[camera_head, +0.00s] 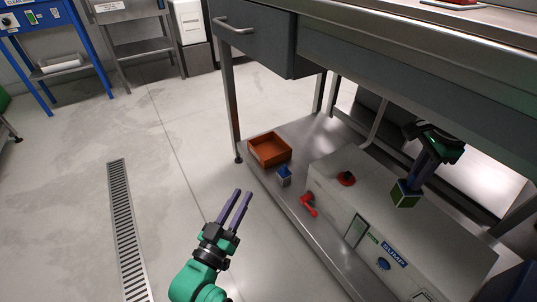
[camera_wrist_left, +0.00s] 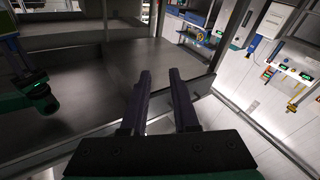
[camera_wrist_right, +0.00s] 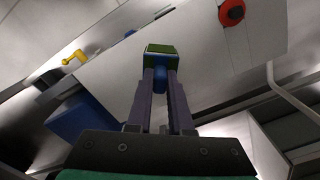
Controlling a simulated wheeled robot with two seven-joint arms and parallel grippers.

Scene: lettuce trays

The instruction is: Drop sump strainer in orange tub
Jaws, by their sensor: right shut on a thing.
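My right gripper (camera_head: 412,181) is shut on a small green-and-blue block (camera_head: 405,195), which I take to be the sump strainer. It holds the block over the pale sump box (camera_head: 440,232) under the bench; I cannot tell whether they touch. In the right wrist view the block (camera_wrist_right: 160,50) sits at the fingertips, with a blue part between the fingers. The orange tub (camera_head: 283,156) stands on the low shelf, left of the sump box, and looks empty. My left gripper (camera_head: 238,196) is open and empty, over the floor in front of the shelf.
A small blue-topped container (camera_head: 285,180) stands beside the tub. A red handle (camera_head: 308,204) and a red knob (camera_head: 347,178) are at the sump box. The bench drawer (camera_head: 250,35) and bench legs hang close above and around the shelf.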

